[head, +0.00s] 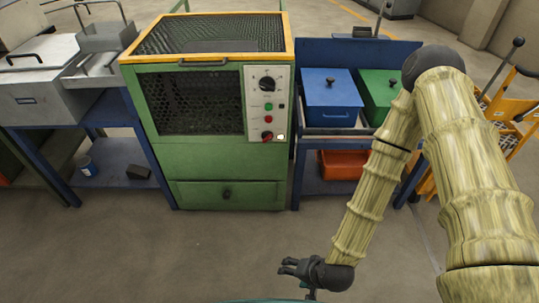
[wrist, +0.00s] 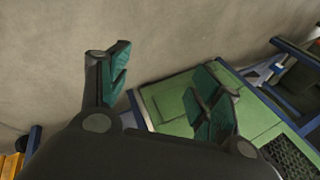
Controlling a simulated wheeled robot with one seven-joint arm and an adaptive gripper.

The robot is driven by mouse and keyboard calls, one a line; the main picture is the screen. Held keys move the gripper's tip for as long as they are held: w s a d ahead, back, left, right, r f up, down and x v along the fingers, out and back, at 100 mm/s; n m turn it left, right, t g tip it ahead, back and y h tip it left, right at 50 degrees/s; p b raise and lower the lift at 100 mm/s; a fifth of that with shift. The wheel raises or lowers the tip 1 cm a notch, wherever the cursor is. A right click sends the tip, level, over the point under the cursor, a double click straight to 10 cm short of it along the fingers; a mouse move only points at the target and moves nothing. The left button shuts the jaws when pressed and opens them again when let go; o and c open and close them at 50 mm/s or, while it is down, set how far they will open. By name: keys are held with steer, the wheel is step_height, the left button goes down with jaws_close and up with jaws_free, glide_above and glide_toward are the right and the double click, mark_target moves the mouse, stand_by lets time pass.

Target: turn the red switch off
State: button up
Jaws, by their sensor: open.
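The red switch (head: 267,136) is a small red knob low on the white control panel (head: 254,92), at the right of the green furnace's (head: 228,160) front. A small pale square sits just right of the knob. Its exact setting is too small to read. My gripper (head: 284,266) is low over the floor in front of the furnace, well below and apart from the panel. In the wrist view, my gripper (wrist: 163,65) has its fingers spread with nothing between them. Part of the green furnace front (wrist: 172,108) shows there, but the switch does not.
The panel also has a black dial (head: 267,84), a green button (head: 268,106) and a red button (head: 268,119). A blue bench with a blue box (head: 331,100) and green box (head: 380,92) stands right. A grey metal unit (head: 40,82) is left. Floor before the furnace is clear.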

steer(key=w+a+f+m+t+y+b, duration=0.2)
steer(key=w+a+f+m+t+b, duration=0.15)
steer(key=w+a+b, duration=0.55)
steer(key=m+t+b, duration=1.3)
steer(key=m+b, duration=0.2)
steer(key=b, duration=0.9)
glide_toward(267, 139)
steer(key=shift+f+b+x, duration=0.2)
steer(key=shift+b+x, duration=0.9)
steer(key=shift+x, duration=0.95)
steer(key=shift+f+b+x, duration=0.25)
steer(key=shift+b+x, duration=0.8)
steer(key=shift+x, duration=0.95)
steer(key=shift+w+d, duration=0.15)
steer(key=shift+w, duration=0.05)
steer(key=c, duration=1)
